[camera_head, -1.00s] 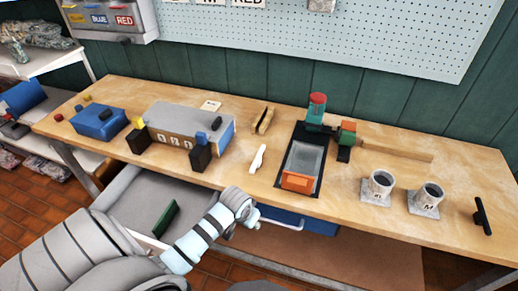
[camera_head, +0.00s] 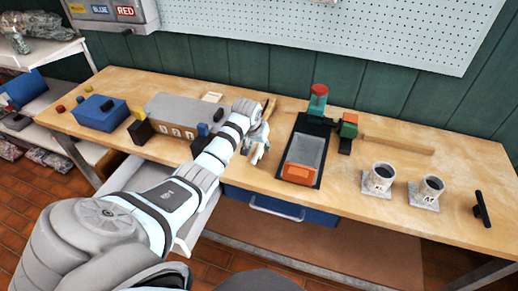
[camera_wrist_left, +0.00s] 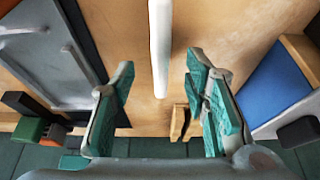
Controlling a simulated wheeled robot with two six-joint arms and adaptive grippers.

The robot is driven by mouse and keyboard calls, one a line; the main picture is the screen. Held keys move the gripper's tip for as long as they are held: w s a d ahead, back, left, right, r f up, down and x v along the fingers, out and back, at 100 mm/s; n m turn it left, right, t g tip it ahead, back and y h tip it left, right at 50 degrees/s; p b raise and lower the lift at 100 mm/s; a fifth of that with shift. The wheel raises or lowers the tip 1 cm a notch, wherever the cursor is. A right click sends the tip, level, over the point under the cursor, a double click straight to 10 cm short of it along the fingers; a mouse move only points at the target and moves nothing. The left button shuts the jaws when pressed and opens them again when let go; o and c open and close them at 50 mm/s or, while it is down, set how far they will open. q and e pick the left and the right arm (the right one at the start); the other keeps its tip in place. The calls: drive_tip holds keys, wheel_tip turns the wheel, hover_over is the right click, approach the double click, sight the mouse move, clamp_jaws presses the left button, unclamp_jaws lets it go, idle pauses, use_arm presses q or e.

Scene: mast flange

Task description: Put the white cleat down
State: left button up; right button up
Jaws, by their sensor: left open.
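The white cleat (camera_wrist_left: 160,45) is a long, thin white bar. In the left wrist view it lies along the wooden bench top (camera_wrist_left: 220,30), its near end between the lines of my two green-padded fingers. My left gripper (camera_wrist_left: 160,72) is open, with a gap on both sides of the cleat. In the head view my left gripper (camera_head: 258,146) is over the bench, between the grey box and the black tray, and mostly hides the cleat. My right gripper is not in view.
The grey box (camera_head: 182,108) stands left of my left gripper. Right of it are the black-framed tray (camera_head: 306,152) with an orange block (camera_head: 299,172), and two mugs (camera_head: 382,176). A blue box (camera_head: 99,111) stands far left. The bench front between tray and mugs is clear.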

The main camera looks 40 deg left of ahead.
sight(259, 148)
use_arm(q)
drive_tip(key=b+x, duration=0.1)
drive_tip(key=x, duration=0.3)
drive_tip(key=shift+r, duration=0.1)
clamp_jaws()
drive_tip(key=shift+r, duration=0.15)
